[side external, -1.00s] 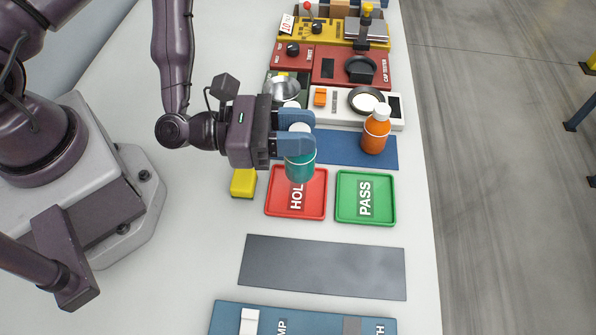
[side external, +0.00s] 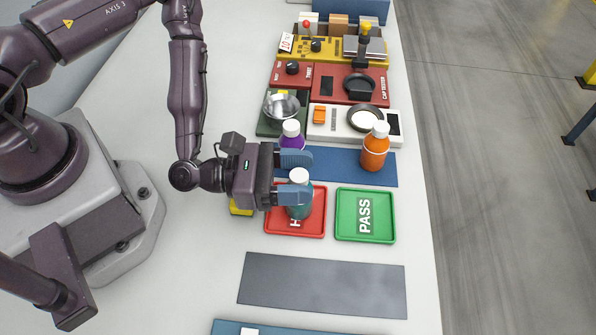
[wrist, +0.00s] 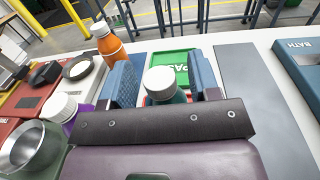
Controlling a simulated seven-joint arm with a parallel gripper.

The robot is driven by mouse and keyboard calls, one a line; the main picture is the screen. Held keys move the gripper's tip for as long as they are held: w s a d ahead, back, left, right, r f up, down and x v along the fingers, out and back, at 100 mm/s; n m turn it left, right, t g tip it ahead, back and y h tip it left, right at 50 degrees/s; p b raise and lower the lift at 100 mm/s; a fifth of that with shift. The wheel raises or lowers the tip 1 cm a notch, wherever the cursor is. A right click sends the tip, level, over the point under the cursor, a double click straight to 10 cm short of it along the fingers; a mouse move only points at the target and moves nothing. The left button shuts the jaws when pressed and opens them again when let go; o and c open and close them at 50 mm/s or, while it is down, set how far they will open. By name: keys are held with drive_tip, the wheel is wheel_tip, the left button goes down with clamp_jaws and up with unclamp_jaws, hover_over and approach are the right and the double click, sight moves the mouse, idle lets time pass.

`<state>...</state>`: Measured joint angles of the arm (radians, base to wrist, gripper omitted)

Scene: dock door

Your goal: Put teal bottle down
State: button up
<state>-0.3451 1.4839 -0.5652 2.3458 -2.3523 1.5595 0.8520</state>
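The teal bottle (side external: 299,211) with a white cap stands upright in the red HOLD tray (side external: 318,226), hiding part of the tray's lettering. My gripper (side external: 293,177) is open around the bottle, with its two blue fingers spread. In the wrist view the bottle's white cap (wrist: 163,82) shows between the fingers, with a narrow gap on each side. The bottle's lower part is hidden there by my gripper body.
The green PASS tray (side external: 365,238) beside it is empty. A purple bottle (side external: 292,143) and an orange bottle (side external: 375,153) stand at the blue mat (side external: 335,169). A yellow block (side external: 240,210) is partly hidden by my gripper. The grey mat (side external: 322,284) is bare.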

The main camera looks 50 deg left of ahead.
drive_tip(key=shift+r, duration=0.15)
drive_tip(key=v, duration=0.8)
drive_tip(key=s+r+m+g+h, duration=0.1)
drive_tip(key=s+r+m+g, duration=0.2)
drive_tip(key=r+m+g, duration=0.55)
drive_tip(key=s+r+m+g+h, duration=0.15)
drive_tip(key=r+m+g, duration=0.45)
drive_tip(key=m+g, duration=0.6)
drive_tip(key=a+r+m+t+y, duration=0.7)
drive_tip(key=a+r+t+y, duration=0.5)
drive_tip(key=a+y, duration=0.2)
drive_tip(key=shift+w+a+r, duration=0.15)
drive_tip(key=shift+w+a, duration=0.05)
drive_tip(key=shift+a, duration=0.2)
